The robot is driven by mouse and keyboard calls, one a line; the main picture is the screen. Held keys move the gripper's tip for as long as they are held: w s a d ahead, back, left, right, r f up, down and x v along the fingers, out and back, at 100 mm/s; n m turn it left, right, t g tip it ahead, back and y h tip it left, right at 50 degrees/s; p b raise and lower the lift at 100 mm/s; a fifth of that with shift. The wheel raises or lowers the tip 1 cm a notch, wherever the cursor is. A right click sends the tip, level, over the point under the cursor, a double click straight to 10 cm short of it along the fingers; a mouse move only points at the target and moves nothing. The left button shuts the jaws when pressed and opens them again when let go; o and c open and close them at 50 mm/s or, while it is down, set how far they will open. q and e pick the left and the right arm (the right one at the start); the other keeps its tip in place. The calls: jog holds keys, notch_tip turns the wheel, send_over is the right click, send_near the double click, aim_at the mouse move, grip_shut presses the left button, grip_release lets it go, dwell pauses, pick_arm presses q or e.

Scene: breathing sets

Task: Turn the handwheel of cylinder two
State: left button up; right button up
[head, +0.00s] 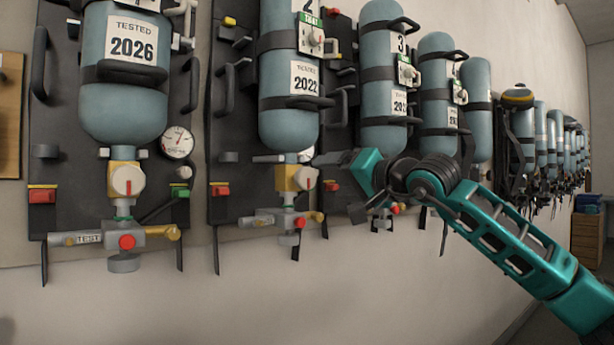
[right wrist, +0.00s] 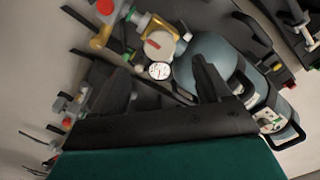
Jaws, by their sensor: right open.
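Cylinder two (head: 288,110) is a blue-grey bottle hanging upside down on a dark backplate, with a 2 and a "TESTED 2022" label. Under its neck is a brass valve (head: 286,178) with a pale round handwheel (head: 307,178), partly visible beside my gripper. My right gripper (head: 325,160) reaches in from the right, just right of the handwheel. In the right wrist view its fingers (right wrist: 165,88) are open and empty. Beyond them lie a pale handwheel with a red mark (right wrist: 160,45) and a white gauge (right wrist: 159,71). Whether the fingers touch anything cannot be told.
Cylinder one (head: 123,80), labelled 2026, hangs at left with its gauge (head: 177,142) and valve. Cylinder three (head: 384,75) and several more recede to the right. Handles and hoses stick out from the backplates. The wall below is clear.

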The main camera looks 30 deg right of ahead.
aim_at(309, 177)
jog(key=w, duration=0.3)
jog(key=w+p, duration=0.1)
jog(key=w, duration=0.5)
jog(key=shift+a, duration=0.4)
jog(key=c, duration=1)
